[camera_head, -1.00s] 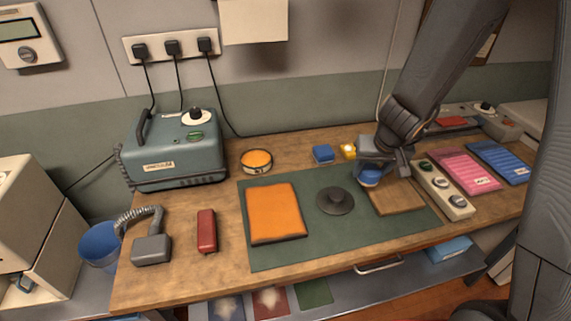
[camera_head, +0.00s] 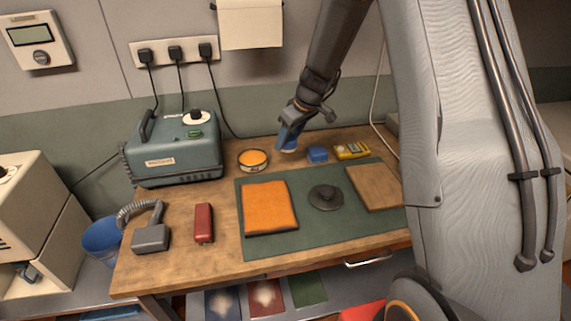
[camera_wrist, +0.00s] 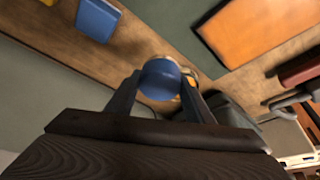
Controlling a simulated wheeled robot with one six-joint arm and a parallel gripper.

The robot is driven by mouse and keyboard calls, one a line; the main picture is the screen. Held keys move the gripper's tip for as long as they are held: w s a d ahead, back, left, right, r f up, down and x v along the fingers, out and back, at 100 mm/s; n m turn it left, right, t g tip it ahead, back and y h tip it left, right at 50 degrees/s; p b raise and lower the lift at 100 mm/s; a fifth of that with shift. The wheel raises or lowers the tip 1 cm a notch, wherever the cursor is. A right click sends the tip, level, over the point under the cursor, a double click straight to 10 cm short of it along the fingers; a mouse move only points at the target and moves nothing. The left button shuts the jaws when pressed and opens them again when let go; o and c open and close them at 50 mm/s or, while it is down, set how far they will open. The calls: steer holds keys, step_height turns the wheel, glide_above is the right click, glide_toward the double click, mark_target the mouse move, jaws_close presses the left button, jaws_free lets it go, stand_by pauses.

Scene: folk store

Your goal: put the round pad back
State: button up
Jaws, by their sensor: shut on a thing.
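My gripper (camera_head: 292,122) is shut on the round pad, a blue disc-like piece (camera_head: 289,140) with a pale underside. It is held at the back of the bench, seemingly above the wood, just right of a round tin (camera_head: 254,166) with an orange top. In the wrist view the blue pad (camera_wrist: 160,79) sits between my fingers (camera_wrist: 158,95) and hides most of the tin (camera_wrist: 190,72) behind it. The exact height of the pad over the bench is hard to tell.
A blue block (camera_head: 317,154) and a yellow device (camera_head: 352,151) lie right of the pad. The green mat (camera_head: 272,241) bears an orange cloth (camera_head: 269,207), a dark knobbed disc (camera_head: 326,198) and a wooden board (camera_head: 374,186). A teal machine (camera_head: 178,152) stands left of the tin.

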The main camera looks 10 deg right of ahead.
steer(key=w+n, duration=0.2)
steer(key=w, duration=0.1)
steer(key=p, duration=0.3)
glide_toward(285, 162)
steer(key=shift+g+y, duration=0.3)
steer(key=x, duration=0.2)
steer(key=w+x, duration=0.1)
steer(key=x, duration=0.2)
steer(key=shift+d, duration=0.1)
steer(key=shift+f, duration=0.3)
steer(key=shift+w+f, duration=0.1)
steer(key=shift+f, duration=0.1)
steer(key=o, duration=1)
steer(key=shift+r, duration=0.2)
